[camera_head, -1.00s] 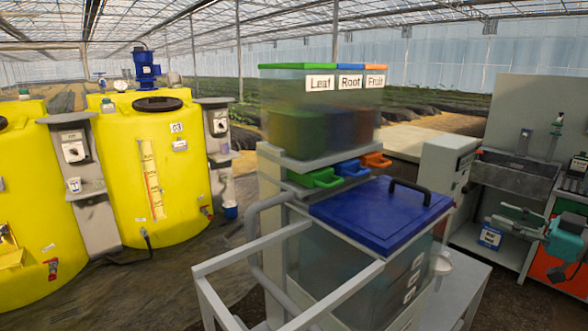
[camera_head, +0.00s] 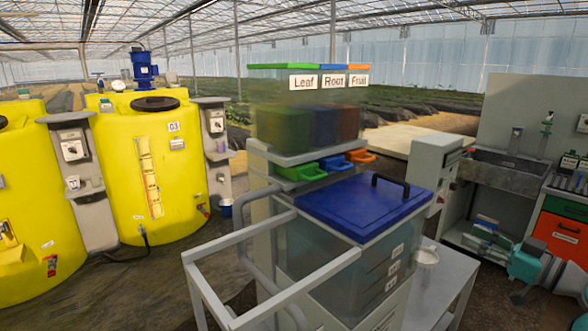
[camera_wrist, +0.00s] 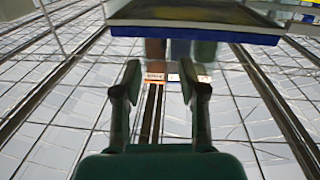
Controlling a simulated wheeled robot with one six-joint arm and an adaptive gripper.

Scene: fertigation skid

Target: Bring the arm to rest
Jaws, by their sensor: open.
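My arm (camera_head: 528,264), teal and grey, shows at the lower right of the head view, in front of the sink bench. Its end lies toward the left there, small and hard to make out. In the wrist view my gripper (camera_wrist: 160,84) shows two dark fingers spread apart with nothing between them. The wrist picture appears upside down, with the greenhouse roof panes filling its lower part. No held object shows.
A cart with a blue-lidded bin (camera_head: 364,206) stands in the middle, with a grey handrail (camera_head: 262,262). Behind the lid are green, blue and orange trays (camera_head: 334,163). Yellow tanks (camera_head: 150,170) stand left. A sink bench (camera_head: 505,170) and orange drawer (camera_head: 566,237) are at right.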

